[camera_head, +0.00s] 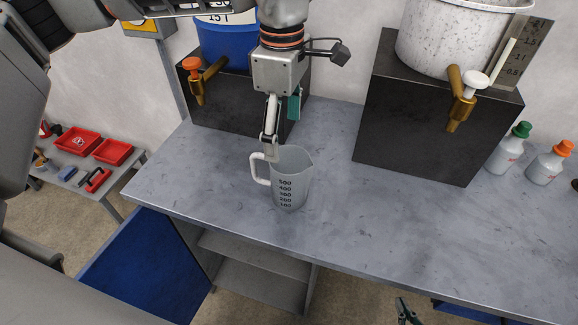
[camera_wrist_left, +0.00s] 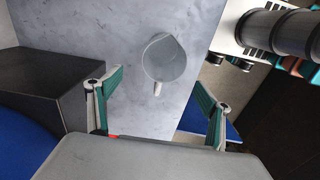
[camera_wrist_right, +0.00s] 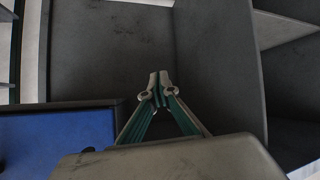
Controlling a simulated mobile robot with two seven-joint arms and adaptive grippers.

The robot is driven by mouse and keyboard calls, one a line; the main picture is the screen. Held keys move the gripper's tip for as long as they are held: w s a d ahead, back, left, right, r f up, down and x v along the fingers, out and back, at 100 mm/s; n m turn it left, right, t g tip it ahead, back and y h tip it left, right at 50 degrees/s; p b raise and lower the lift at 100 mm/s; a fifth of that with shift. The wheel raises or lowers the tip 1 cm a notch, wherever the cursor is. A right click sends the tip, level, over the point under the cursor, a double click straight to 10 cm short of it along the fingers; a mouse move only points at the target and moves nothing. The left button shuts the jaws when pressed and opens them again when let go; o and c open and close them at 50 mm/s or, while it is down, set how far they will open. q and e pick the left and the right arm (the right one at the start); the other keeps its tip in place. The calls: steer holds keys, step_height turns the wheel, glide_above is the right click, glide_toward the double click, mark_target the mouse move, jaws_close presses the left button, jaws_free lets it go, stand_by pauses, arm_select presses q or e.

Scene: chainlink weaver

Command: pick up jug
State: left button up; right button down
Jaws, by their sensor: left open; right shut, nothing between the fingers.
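The jug (camera_head: 291,180) is a grey measuring jug with dark volume marks, standing upright on the grey workbench (camera_head: 220,160). Its handle faces left in the head view. In the left wrist view the jug (camera_wrist_left: 166,60) is seen from above, with its handle pointing toward my gripper. My left gripper (camera_head: 271,155) hangs over the bench at the jug's handle side in the head view. In the left wrist view my left gripper (camera_wrist_left: 158,92) is open, fingers wide apart, with nothing between them. My right gripper (camera_wrist_right: 158,78) is shut and empty; its tip shows low in the head view.
A blue container (camera_head: 222,45) with a brass tap stands on a dark block at the back left. A white bucket (camera_head: 440,40) with a tap stands on another dark block (camera_head: 420,125). Bottles (camera_head: 512,150) stand at the right. The bench front is clear.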

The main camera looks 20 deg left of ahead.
mark_target(283, 158)
arm_select(q)
steer(key=f, duration=0.6)
steer(key=shift+s+f+p, duration=0.35)
steer(key=shift+f, duration=0.3)
arm_select(e)
steer(key=shift+s+r, duration=0.25)
steer(key=shift+s, duration=0.2)
arm_select(q)
steer(key=shift+c, duration=0.3)
steer(key=c, duration=1.6)
steer(key=shift+o, duration=0.2)
arm_select(e)
steer(key=shift+s+f, duration=0.1)
steer(key=shift+f, duration=0.1)
arm_select(q)
steer(key=shift+r, duration=0.1)
